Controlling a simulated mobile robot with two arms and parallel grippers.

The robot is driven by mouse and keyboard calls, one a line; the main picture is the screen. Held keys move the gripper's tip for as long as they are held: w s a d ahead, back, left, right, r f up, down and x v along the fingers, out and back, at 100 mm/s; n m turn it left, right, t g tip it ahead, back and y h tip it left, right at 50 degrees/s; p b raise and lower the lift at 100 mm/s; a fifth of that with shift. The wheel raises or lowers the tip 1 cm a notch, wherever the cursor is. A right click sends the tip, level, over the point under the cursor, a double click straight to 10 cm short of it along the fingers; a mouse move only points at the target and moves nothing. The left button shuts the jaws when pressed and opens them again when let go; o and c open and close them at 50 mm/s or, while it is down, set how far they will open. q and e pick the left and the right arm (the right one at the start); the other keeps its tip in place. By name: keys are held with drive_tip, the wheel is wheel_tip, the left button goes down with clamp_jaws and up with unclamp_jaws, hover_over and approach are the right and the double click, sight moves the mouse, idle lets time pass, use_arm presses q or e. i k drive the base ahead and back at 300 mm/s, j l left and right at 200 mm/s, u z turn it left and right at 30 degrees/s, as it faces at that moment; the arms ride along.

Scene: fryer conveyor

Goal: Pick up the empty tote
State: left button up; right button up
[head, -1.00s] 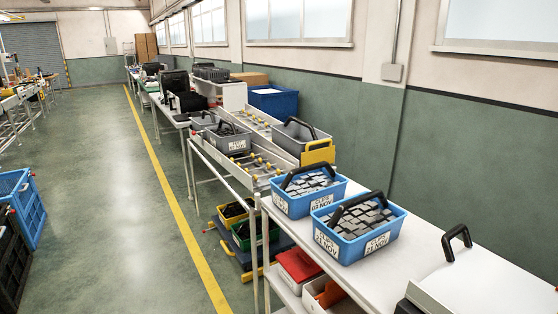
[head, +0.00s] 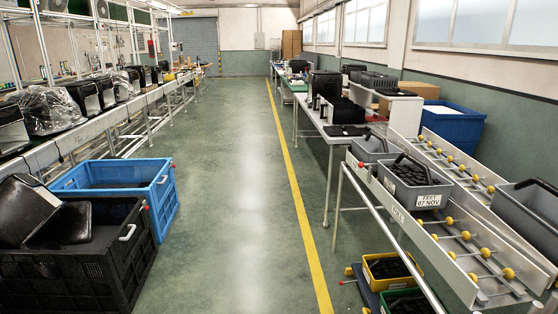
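A grey tote (head: 528,214) with a black handle stands at the right edge of the head view, partly cut off; its visible interior looks empty. A second grey tote (head: 427,199), labelled "FEET 07 NOV", sits on the roller rack and holds black parts. Another grey tote (head: 369,153) stands just behind it; its contents are hard to make out. Neither of my grippers is in view.
The roller rack (head: 463,240) runs along the right. Yellow (head: 388,257) and green bins of black parts sit low beneath it. A blue crate (head: 163,187) and black crate (head: 108,266) stand at left. The floor aisle (head: 236,200) between is clear.

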sight(368, 149)
drive_tip(key=i+z, duration=0.1)
drive_tip(key=i, duration=0.95)
drive_tip(key=i+j, duration=0.2)
drive_tip(key=i, duration=0.8)
drive_tip(key=l+z, duration=0.05)
